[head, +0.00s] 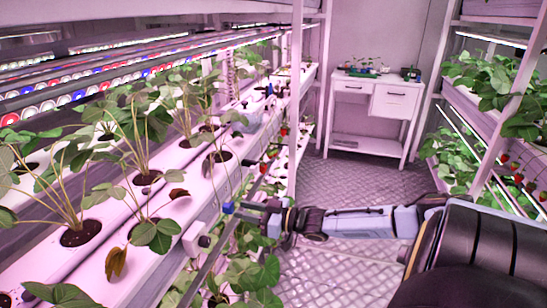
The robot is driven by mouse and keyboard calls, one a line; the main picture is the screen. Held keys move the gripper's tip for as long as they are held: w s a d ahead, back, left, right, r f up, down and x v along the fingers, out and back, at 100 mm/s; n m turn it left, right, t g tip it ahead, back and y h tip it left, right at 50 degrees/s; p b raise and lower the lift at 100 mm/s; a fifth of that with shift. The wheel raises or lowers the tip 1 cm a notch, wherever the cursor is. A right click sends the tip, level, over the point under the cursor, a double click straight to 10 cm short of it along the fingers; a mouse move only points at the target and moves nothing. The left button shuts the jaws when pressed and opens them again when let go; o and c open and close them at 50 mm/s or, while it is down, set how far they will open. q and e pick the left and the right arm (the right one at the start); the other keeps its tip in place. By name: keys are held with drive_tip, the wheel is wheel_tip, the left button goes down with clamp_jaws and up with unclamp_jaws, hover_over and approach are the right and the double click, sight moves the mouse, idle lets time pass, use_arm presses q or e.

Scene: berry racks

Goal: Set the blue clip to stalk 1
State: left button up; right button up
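My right gripper (243,207) reaches in from the right, at the front edge of the white growing gutter (205,209). The blue clip (228,207) shows as a small blue piece at its fingertips, and the gripper looks shut on it. Strawberry plants stand in the gutter, with stalks rising from dark round pots; one leafy plant (160,236) is left of the gripper. No label shows which stalk is stalk 1. Whether the clip touches a stalk is too small to tell. My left gripper is not in view.
Red berries (284,131) hang along the gutter's front edge beyond the gripper. A white rack post (295,100) stands behind. A white cabinet (375,105) with small items is at the back. Another plant rack (480,120) is at the right. The patterned floor (345,185) between is clear.

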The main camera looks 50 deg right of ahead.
drive_tip(key=p+v, duration=0.1)
drive_tip(key=v, duration=0.7)
drive_tip(key=shift+p, duration=0.35)
drive_tip(key=shift+d, duration=0.1)
drive_tip(key=s+f+m+g+h, duration=0.15)
drive_tip(key=s+f, duration=0.35)
drive_tip(key=f, duration=0.5)
drive_tip(key=s+a+f+m+g+h, duration=0.1)
drive_tip(key=s+f+g+h, duration=0.3)
drive_tip(key=f, duration=0.7)
drive_tip(key=s+f+m+g+h, duration=0.1)
drive_tip(key=s+f+g+h, duration=0.1)
drive_tip(key=s+f, duration=0.6)
drive_tip(key=s+a+f+n+g, duration=0.1)
drive_tip(key=s+a+f+g, duration=0.3)
drive_tip(key=s+a+f, duration=0.4)
drive_tip(key=s+a+f+g+y, duration=0.1)
drive_tip(key=s+a+f+g, duration=0.3)
drive_tip(key=s+a+f, duration=0.5)
drive_tip(key=s+a, duration=0.2)
drive_tip(key=a, duration=0.3)
drive_tip(key=shift+f+n, duration=0.2)
drive_tip(key=shift+n, duration=0.15)
